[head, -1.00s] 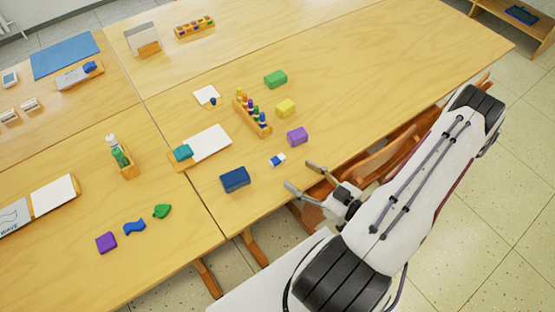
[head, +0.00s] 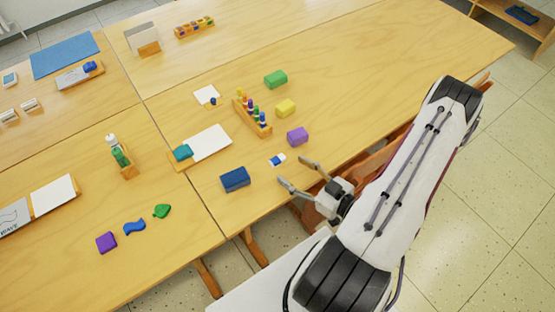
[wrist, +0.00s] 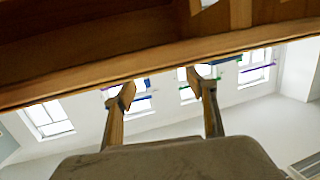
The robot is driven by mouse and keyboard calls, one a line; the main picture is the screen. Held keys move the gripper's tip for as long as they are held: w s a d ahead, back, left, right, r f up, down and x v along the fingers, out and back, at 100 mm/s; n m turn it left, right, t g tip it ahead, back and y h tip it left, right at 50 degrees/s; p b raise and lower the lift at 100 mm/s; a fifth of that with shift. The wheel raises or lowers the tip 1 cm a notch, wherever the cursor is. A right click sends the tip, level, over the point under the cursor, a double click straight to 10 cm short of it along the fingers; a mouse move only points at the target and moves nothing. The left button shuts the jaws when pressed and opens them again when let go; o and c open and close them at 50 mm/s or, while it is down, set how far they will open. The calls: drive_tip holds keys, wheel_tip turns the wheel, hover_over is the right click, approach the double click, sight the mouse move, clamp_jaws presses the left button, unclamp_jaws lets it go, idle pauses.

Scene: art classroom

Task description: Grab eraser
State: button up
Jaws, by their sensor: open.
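The eraser (head: 277,160) is a small white block with a blue part, lying on the wooden table (head: 370,85) near its front edge in the head view. My gripper (head: 293,170) is open and empty at the front edge of the table, its two fingers apart and pointing toward the eraser. The eraser is just beyond the fingertips, not clearly between them. In the wrist view the open gripper (wrist: 161,90) shows against a wooden edge and bright windows; the eraser does not show there.
A dark blue box (head: 235,179) lies left of the eraser, and a purple block (head: 297,136) lies to its right. A rack of coloured pegs (head: 252,115) stands behind. Wooden chairs (head: 375,150) sit under the front edge near my arm.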

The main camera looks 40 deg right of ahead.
sight(281, 162)
drive_tip(key=shift+w, duration=0.2)
drive_tip(key=shift+x, duration=2.45)
drive_tip(key=shift+f, duration=0.15)
drive_tip(key=shift+c, duration=0.3)
drive_tip(key=c, duration=1)
